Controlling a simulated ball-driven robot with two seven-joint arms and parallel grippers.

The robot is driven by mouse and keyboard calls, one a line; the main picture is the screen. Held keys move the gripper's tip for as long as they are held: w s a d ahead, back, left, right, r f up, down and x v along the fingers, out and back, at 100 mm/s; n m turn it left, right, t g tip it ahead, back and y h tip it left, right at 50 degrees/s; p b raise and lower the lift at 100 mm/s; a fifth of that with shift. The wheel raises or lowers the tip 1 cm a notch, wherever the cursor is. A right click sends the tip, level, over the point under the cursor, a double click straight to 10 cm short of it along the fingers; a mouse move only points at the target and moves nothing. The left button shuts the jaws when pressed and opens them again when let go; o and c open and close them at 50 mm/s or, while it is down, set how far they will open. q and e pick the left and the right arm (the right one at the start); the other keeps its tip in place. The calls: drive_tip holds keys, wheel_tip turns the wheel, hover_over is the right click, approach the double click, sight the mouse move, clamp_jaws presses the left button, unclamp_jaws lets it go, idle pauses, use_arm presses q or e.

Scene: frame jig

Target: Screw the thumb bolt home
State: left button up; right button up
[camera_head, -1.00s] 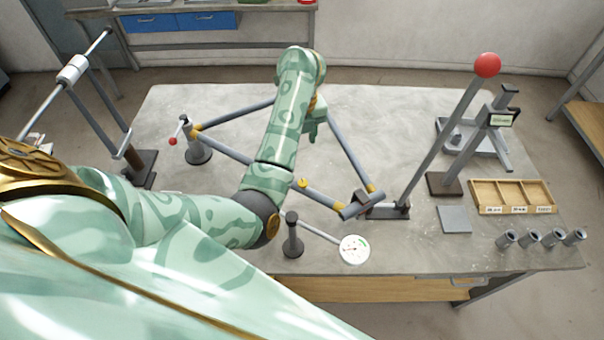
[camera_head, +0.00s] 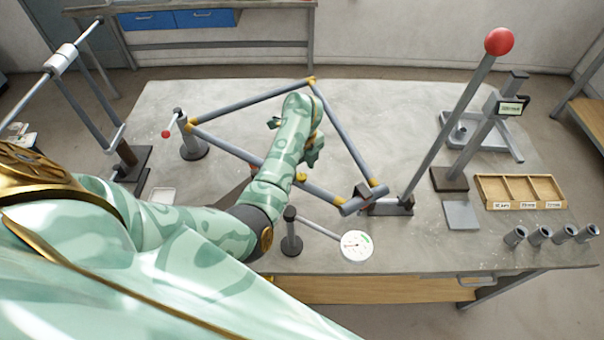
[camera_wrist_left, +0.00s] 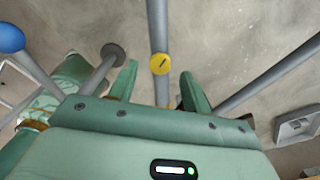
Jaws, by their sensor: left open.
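The thumb bolt looks like a yellow round head with a dark slot mark (camera_wrist_left: 160,64) on a grey tube of the frame. It also shows in the head view (camera_head: 301,177), just below my left wrist. The grey tube frame (camera_head: 262,94) with yellow joints lies over the table. My left gripper (camera_wrist_left: 158,69) is open and empty, with the bolt head between its fingertips in the wrist view; the height gap cannot be told. In the head view the left gripper (camera_head: 310,152) is partly hidden by its own arm.
A white dial gauge (camera_head: 356,246) on a post stands near the front edge. A red-knobbed lever (camera_head: 450,122) rises at the right. A wooden tray (camera_head: 519,205) and several grey cups (camera_head: 540,236) lie further right. The back of the table is clear.

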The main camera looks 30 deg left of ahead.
use_arm(q)
drive_tip(key=shift+f, duration=1.05)
drive_tip(key=c, duration=1)
drive_tip(key=shift+m, duration=0.4)
